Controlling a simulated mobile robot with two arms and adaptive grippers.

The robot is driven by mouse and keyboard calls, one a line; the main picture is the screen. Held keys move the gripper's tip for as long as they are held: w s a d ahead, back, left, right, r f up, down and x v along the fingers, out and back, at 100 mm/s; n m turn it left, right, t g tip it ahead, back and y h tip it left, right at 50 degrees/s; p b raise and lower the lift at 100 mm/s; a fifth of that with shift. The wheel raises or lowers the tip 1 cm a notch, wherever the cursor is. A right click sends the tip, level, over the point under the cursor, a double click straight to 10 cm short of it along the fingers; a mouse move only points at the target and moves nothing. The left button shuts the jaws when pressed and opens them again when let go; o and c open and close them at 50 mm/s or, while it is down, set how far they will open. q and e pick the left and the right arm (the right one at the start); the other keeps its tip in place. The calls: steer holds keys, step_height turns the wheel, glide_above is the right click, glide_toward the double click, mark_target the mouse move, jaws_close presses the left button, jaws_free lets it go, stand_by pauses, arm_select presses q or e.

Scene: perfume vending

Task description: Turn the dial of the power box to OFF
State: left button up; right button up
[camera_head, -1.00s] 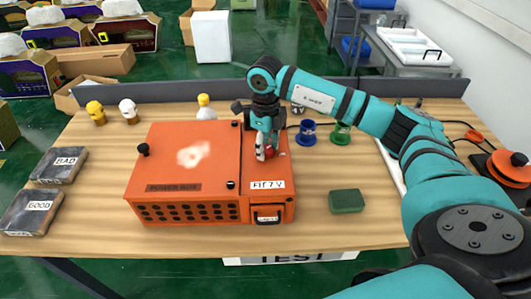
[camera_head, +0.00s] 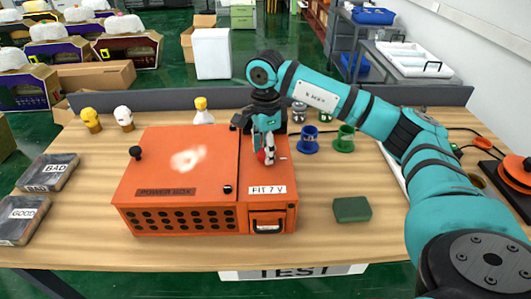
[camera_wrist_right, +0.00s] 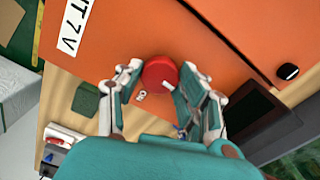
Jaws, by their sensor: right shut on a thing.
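The orange power box (camera_head: 165,165) lies on the wooden table, its lid shut. Its red dial (camera_wrist_right: 160,74) is on the top face of the right-hand section, behind the "FIT 7 V" label (camera_head: 266,190). My right gripper (camera_head: 265,152) comes down onto the dial from above. In the right wrist view, my right gripper's fingers (camera_wrist_right: 157,86) stand on either side of the dial, shut on it. A small white mark with dark lettering shows beside the dial, too small to read. In the head view the fingers hide most of the dial. My left gripper is not in view.
A green block (camera_head: 351,209) lies right of the box. Blue (camera_head: 309,140) and green (camera_head: 345,138) spools stand behind it. A low grey partition (camera_head: 160,98) edges the table's back.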

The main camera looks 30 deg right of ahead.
steer(key=shift+r+n, duration=0.15)
steer(key=shift+n, duration=0.45)
steer(key=shift+w, duration=0.1)
steer(key=o, duration=1.2)
step_height(320, 180, up, 12)
steer(key=shift+f, duration=0.1)
